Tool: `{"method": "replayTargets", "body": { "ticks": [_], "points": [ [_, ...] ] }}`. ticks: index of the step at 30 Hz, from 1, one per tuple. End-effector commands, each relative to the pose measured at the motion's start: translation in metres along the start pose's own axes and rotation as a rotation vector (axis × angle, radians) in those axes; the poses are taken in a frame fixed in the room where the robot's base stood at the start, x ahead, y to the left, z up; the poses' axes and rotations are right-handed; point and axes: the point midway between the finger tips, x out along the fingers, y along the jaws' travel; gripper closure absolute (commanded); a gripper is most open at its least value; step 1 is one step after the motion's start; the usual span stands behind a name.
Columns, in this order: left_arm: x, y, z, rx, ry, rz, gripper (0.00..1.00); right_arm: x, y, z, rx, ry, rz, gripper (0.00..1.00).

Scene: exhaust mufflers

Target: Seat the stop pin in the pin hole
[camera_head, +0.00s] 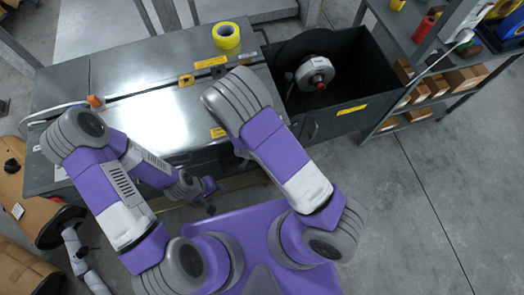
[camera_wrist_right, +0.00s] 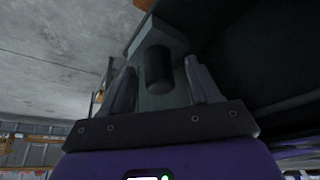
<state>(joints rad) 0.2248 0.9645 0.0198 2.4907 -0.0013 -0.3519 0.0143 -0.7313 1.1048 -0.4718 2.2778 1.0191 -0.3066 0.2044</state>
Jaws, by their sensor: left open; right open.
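I cannot make out the stop pin or the pin hole for certain in either view. My left gripper (camera_head: 210,196) is open and empty, low in front of the workbench (camera_head: 110,72). My right gripper is hidden behind its own arm in the head view, at the bench's front edge. In the right wrist view my right gripper (camera_wrist_right: 160,84) is open, its two fingers apart. A dark cylinder (camera_wrist_right: 158,68) on a greenish-grey bracket shows between those fingers, with gaps on both sides. I cannot tell whether that cylinder is the stop pin.
A yellow tape roll (camera_head: 226,36) stands at the back of the bench. A small orange-tipped item (camera_head: 95,100) lies at the left. A dark bin (camera_head: 355,65) holding a round grey part (camera_head: 315,72) adjoins the bench. Shelves (camera_head: 432,85) stand right. The floor at lower right is clear.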

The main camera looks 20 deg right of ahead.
Motion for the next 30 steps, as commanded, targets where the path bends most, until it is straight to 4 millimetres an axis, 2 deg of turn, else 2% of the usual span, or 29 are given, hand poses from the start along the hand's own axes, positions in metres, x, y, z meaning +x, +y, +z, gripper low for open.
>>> {"method": "replayTargets", "body": {
  "ticks": [1, 2, 12, 23, 26, 30],
  "points": [
    [0.000, 0.000, 0.000, 0.000, 0.000, 0.000, 0.57, 0.000, 0.000, 0.000, 0.000, 0.000, 0.000, 0.39],
    [0.000, 0.000, 0.000, 0.000, 0.000, 0.000, 0.57, 0.000, 0.000, 0.000, 0.000, 0.000, 0.000, 0.43],
    [0.000, 0.000, 0.000, 0.000, 0.000, 0.000, 0.57, 0.000, 0.000, 0.000, 0.000, 0.000, 0.000, 0.95],
    [-0.003, 0.001, 0.000, 0.000, 0.000, 0.000, 0.57, -0.004, 0.000, -0.002, 0.000, 0.000, 0.000, 0.96],
    [-0.008, 0.003, 0.000, 0.000, 0.000, 0.000, 0.57, -0.012, 0.000, -0.005, 0.000, 0.001, 0.000, 0.96],
    [-0.020, 0.008, 0.001, 0.000, 0.000, 0.000, 0.57, -0.032, -0.001, -0.013, 0.000, 0.001, -0.003, 0.96]
  ]
}}
